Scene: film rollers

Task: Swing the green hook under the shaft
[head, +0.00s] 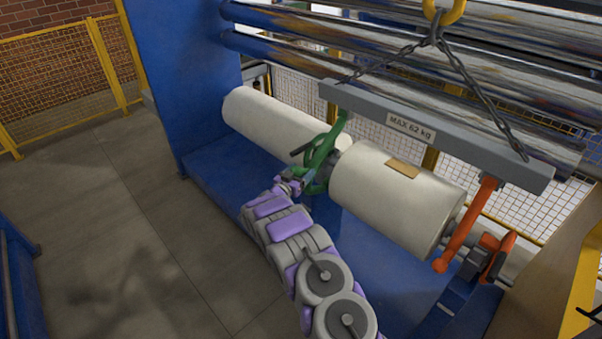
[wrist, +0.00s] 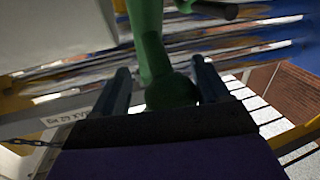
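The green hook (head: 322,158) hangs from the left end of the grey lifting beam (head: 362,104), beside the left end face of the front white roll (head: 385,195). The shaft (head: 462,222) shows as a short metal piece at the roll's right end; its left end is largely hidden behind the hook. My gripper (head: 301,180) is at the hook's lower left. In the wrist view the green hook (wrist: 165,85) lies between the two fingers of my gripper (wrist: 162,82). The fingers stand apart, with a gap on the left; contact on the right is unclear.
An orange hook (head: 469,222) hangs from the beam's right end, near the shaft's right end. Chains (head: 480,85) hold the beam from a yellow hook (head: 444,10). Another white roll (head: 275,122) lies behind left. Open floor (head: 110,230) lies left of the blue base (head: 225,180).

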